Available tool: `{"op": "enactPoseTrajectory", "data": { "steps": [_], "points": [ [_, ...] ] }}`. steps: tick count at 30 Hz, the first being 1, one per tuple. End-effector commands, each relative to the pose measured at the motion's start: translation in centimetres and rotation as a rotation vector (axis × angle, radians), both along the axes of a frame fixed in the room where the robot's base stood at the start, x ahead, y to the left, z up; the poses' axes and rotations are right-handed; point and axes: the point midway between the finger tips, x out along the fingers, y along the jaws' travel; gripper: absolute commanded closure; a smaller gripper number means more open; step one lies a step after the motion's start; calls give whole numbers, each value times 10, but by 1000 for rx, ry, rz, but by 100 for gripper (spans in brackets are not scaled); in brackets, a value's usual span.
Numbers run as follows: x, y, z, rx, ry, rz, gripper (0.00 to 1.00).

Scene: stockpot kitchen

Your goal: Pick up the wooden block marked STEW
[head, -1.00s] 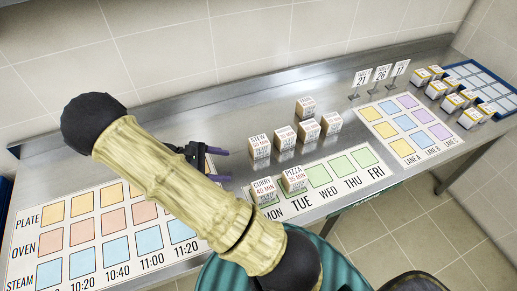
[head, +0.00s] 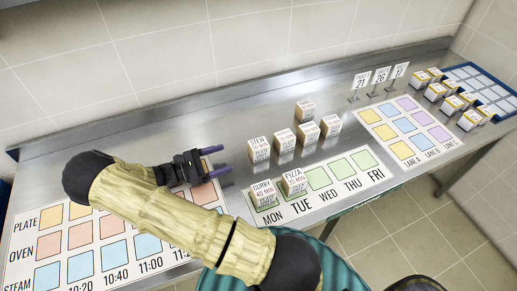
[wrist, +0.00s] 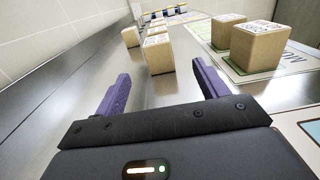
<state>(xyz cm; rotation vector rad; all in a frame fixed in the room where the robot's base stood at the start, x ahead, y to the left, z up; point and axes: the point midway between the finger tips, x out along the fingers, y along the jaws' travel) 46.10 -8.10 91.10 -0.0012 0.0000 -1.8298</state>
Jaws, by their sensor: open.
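The STEW block (head: 258,149) is a wooden cube with a printed white top. It stands on the steel counter at the left end of a group of similar blocks. My gripper (head: 218,159) is to its left, open and empty, with its purple fingers pointing toward it. In the wrist view, the nearest block (wrist: 158,54), apparently the STEW one, stands ahead between the two fingers (wrist: 160,85), beyond their tips and apart from them. Its lettering is too small to read there.
CURRY (head: 263,193) and PIZZA (head: 294,182) blocks stand on the weekday mat (head: 327,196) in front. Other blocks (head: 308,133) stand to the right and behind. A colored time chart (head: 98,264) lies at left. The counter behind the gripper is clear.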

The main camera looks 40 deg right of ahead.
Motion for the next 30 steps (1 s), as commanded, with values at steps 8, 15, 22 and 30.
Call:
{"op": "enactPoseTrajectory", "data": {
  "steps": [8, 15, 22, 30],
  "points": [
    [-14, -48, 4, -2, 3, -1, 27],
    [-23, -86, 3, -2, 1, -2, 27],
    [-25, -96, 1, 0, 0, -1, 27],
    [-26, -101, 3, -1, 0, -5, 27]
  ]
}}
